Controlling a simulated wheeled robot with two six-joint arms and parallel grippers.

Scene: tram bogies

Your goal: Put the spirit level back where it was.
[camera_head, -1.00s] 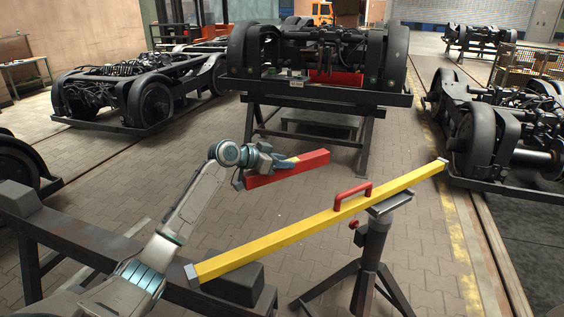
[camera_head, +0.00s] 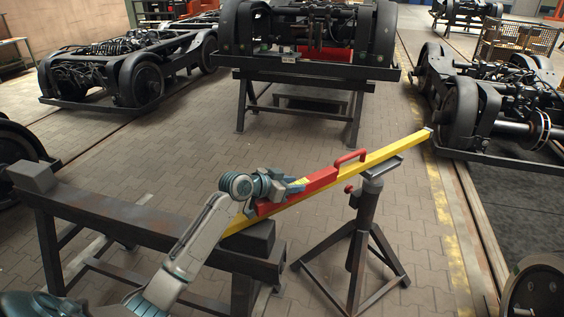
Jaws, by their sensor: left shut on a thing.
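My left gripper (camera_head: 290,188) is shut on a red bar, the spirit level (camera_head: 317,183). The level lines up with a long yellow beam (camera_head: 385,153) and covers part of its middle in the head view. I cannot tell whether the level touches the beam or hangs just above it. The beam has a red handle (camera_head: 350,155) just beyond the level's far end. It slopes up to the right in the picture, from a dark trestle (camera_head: 120,208) to a tripod stand (camera_head: 363,225). My arm hides part of the beam's near end. My right gripper is not in view.
A bogie (camera_head: 310,35) rests on a dark support frame (camera_head: 300,73) ahead. Other bogies stand at the left (camera_head: 125,80) and right (camera_head: 490,100). A dark round part (camera_head: 535,292) shows at the lower right. The paved floor between the stand and the support frame is clear.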

